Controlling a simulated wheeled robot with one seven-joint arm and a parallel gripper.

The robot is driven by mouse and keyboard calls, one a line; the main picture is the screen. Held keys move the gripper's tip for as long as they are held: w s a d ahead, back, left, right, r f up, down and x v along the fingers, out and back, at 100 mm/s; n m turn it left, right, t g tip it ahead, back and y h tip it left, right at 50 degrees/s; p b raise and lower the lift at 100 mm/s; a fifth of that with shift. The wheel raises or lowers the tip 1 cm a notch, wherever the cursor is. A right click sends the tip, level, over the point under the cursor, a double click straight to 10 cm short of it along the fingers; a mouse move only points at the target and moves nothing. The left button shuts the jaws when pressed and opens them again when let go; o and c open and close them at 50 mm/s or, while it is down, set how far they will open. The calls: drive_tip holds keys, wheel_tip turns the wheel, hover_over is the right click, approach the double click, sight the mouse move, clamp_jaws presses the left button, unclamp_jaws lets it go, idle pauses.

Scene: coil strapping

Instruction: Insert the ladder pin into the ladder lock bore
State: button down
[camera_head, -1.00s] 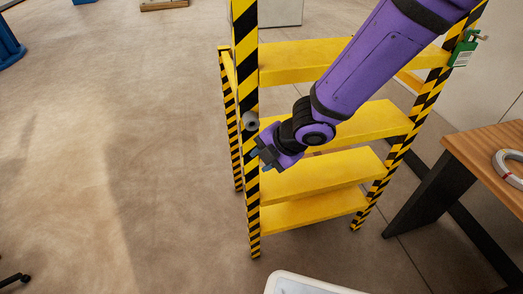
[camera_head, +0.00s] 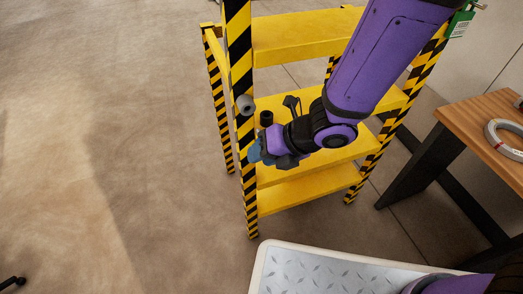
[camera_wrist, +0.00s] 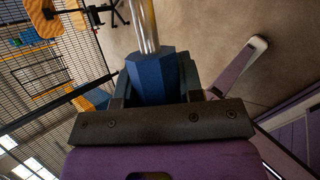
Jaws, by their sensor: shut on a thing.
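The ladder pin shows in the wrist view as a blue faceted handle (camera_wrist: 152,78) with a bright metal shaft running out of the top of the picture. My gripper (camera_wrist: 155,82) is shut on the handle. In the head view my gripper (camera_head: 262,149) is beside the near striped post of the yellow ladder (camera_head: 300,38), with a bit of blue at its tip. The ladder lock bore seems to be the grey cylinder (camera_head: 245,104) on that post, above my gripper. The pin's shaft cannot be made out in the head view, and the bore's opening is not clear.
A wooden table (camera_head: 480,125) with a coil ring (camera_head: 508,140) stands to the right. A green tag (camera_head: 460,25) hangs on the ladder's right post. The floor left of the ladder is open. The ladder's steps lie close behind my gripper.

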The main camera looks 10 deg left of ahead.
drive_tip(key=shift+w, duration=0.1)
drive_tip(key=shift+w+a, duration=0.5)
drive_tip(key=shift+w, duration=0.3)
drive_tip(key=shift+w+a, duration=0.5)
drive_tip(key=shift+w, duration=0.25)
drive_tip(key=shift+w+a, duration=0.5)
drive_tip(key=shift+w, duration=0.3)
drive_tip(key=shift+w+a, duration=0.6)
drive_tip(key=shift+w, duration=0.4)
drive_tip(key=shift+w+a, duration=0.6)
drive_tip(key=shift+w, duration=0.35)
drive_tip(key=c, duration=0.7)
unclamp_jaws()
